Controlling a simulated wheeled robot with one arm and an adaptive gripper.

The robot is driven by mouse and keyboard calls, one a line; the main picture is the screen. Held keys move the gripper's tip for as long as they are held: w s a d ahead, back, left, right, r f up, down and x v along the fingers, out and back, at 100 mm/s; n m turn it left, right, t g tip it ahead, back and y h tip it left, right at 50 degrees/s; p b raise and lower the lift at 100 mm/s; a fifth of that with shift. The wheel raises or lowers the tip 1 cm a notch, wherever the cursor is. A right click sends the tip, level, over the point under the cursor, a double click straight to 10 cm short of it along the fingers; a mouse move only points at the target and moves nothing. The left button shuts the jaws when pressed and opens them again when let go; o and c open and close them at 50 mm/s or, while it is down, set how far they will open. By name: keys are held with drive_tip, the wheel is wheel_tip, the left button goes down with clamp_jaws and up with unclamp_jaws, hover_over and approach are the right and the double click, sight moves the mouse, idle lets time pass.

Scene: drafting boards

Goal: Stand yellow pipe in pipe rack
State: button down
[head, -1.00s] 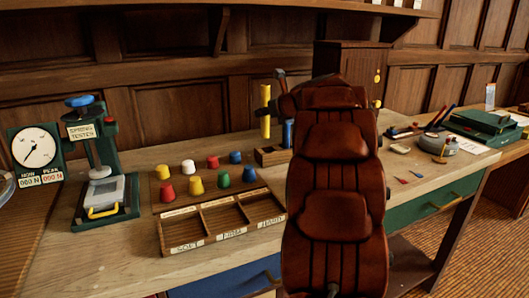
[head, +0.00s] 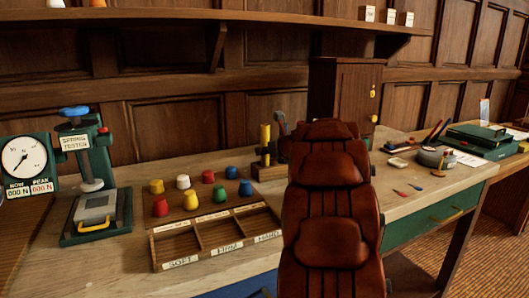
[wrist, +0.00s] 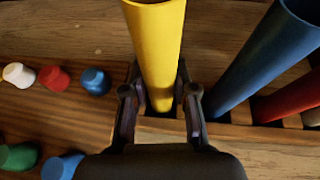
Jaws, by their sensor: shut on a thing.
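My gripper (wrist: 162,112) is shut on the yellow pipe (wrist: 157,45), an upright open tube between its two fingers. The pipe also shows in the head view (head: 265,135), standing over the left end of the wooden pipe rack (head: 268,172). Its lower end is at the rack's top; I cannot tell how deep it sits in a slot. In the wrist view, the rack (wrist: 240,131) holds a blue pipe (wrist: 268,55) and a red pipe (wrist: 287,98) to the right. In the head view my arm hides the rack's right part.
Several coloured knobs (head: 207,177) stand on a board left of the rack. A sorting tray (head: 215,236) with three compartments lies in front. The spring tester (head: 95,180) is at the left. A wooden cabinet (head: 342,90) stands behind my arm.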

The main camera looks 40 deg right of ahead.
drive_tip(key=shift+f, duration=0.1)
drive_tip(key=c, duration=0.9)
unclamp_jaws()
drive_tip(key=shift+s+r, duration=0.2)
drive_tip(key=shift+r, duration=0.1)
drive_tip(key=p+v, duration=0.2)
drive_tip(key=v, duration=0.9)
drive_tip(key=shift+s+a, duration=0.1)
drive_tip(key=shift+s, duration=0.2)
